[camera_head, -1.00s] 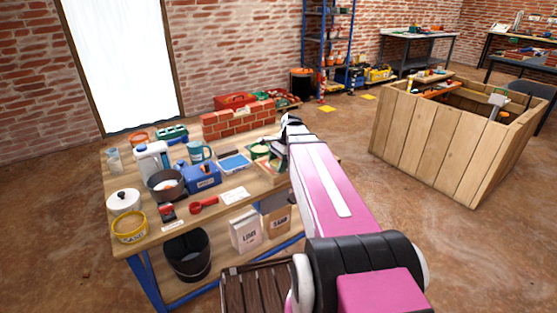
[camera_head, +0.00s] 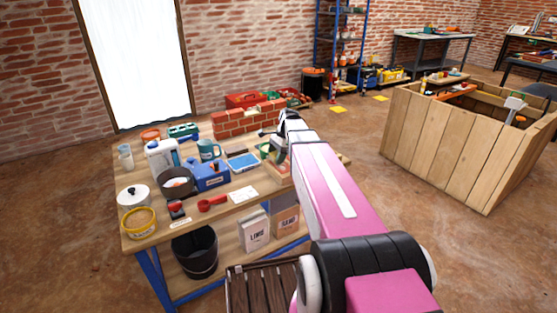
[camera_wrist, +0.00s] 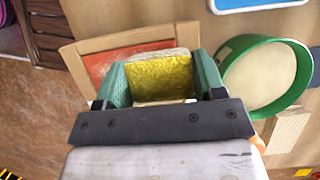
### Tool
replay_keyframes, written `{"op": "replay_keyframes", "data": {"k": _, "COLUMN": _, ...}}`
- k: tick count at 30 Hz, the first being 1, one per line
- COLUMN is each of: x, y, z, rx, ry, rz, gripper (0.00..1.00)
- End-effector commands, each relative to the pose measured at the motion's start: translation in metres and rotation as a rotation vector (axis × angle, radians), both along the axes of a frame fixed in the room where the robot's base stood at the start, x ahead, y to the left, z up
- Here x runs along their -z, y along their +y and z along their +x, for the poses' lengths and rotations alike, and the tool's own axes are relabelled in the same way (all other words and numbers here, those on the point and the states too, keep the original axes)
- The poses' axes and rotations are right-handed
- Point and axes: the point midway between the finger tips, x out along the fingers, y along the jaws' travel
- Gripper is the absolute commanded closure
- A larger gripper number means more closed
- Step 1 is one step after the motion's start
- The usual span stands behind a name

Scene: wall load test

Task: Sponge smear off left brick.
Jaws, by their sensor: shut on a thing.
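My gripper (camera_wrist: 160,80) is shut on a yellow sponge (camera_wrist: 160,74), held between its two green fingers in the wrist view. Below the sponge is a wooden frame around an orange-red panel (camera_wrist: 103,70), partly hidden by the gripper. I cannot tell whether the sponge touches it. In the head view a small red brick wall (camera_head: 240,120) stands at the back of the workbench (camera_head: 262,186). My arm reaches over the bench's right end, just right of this wall, and hides my fingers and the sponge. I cannot make out a smear on any brick.
A green round sieve-like ring (camera_wrist: 268,78) lies right of my gripper. The bench also bears a blue box (camera_head: 208,175), a mug (camera_head: 208,149), a dark pan (camera_head: 176,181) and a white jug (camera_head: 162,158). A wooden crate (camera_head: 440,150) stands on the floor to the right.

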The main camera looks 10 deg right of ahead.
Motion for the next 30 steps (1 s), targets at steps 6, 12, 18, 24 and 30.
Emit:
{"op": "replay_keyframes", "data": {"k": 6, "x": 0.002, "y": 0.009, "z": 0.014, "rx": 0.004, "ry": 0.001, "rz": 0.0, "gripper": 0.59}}
{"op": "replay_keyframes", "data": {"k": 12, "x": 0.003, "y": 0.003, "z": -0.005, "rx": 0.003, "ry": 0.001, "rz": 0.0, "gripper": 0.59}}
{"op": "replay_keyframes", "data": {"k": 18, "x": 0.003, "y": -0.001, "z": -0.021, "rx": 0.0, "ry": 0.001, "rz": 0.0, "gripper": 0.59}}
{"op": "replay_keyframes", "data": {"k": 24, "x": 0.003, "y": -0.006, "z": -0.036, "rx": -0.004, "ry": 0.002, "rz": -0.001, "gripper": 0.59}}
{"op": "replay_keyframes", "data": {"k": 30, "x": 0.006, "y": -0.01, "z": -0.051, "rx": -0.007, "ry": 0.003, "rz": -0.001, "gripper": 0.59}}
